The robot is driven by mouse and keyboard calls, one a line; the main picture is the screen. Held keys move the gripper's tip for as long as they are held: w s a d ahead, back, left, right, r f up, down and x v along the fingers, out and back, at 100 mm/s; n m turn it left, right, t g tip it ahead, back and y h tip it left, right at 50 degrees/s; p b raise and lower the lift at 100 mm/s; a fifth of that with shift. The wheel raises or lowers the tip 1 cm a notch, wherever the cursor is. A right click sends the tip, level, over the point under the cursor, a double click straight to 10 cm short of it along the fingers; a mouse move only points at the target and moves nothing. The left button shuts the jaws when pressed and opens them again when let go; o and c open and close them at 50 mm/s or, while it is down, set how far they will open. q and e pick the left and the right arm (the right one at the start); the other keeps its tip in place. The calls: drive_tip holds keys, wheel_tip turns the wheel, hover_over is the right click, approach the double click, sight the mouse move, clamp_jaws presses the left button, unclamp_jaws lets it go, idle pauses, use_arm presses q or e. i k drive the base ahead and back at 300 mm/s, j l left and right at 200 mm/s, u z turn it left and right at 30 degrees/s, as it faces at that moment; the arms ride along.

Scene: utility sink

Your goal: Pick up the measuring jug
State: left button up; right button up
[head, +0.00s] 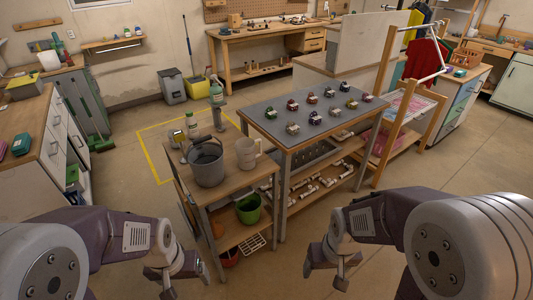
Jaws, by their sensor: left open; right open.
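The measuring jug (247,154) is a pale, whitish jug standing upright on the wooden top of a small utility table. It is just right of a grey metal bucket (207,165). My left gripper (166,288) is low at the bottom left, in front of the table and well away from the jug; it is open and empty. My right gripper (324,283) is low at the bottom centre right, also apart from the jug, open and empty.
Bottles (192,125) stand behind the bucket. A green bucket (248,208) is on the shelf below. A grey-topped table (262,122) with several small objects adjoins on the right. Open floor (420,165) lies further right.

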sight(245, 147)
drive_tip(key=i+l+u, duration=0.65)
drive_tip(key=l, duration=0.15)
drive_tip(key=i+l+u, duration=0.25)
drive_tip(key=l+u, duration=0.2)
drive_tip(key=l, duration=0.25)
drive_tip(key=i+l+u, duration=0.1)
drive_tip(key=l+u, duration=0.35)
drive_tip(key=l, duration=0.3)
drive_tip(key=i, duration=0.05)
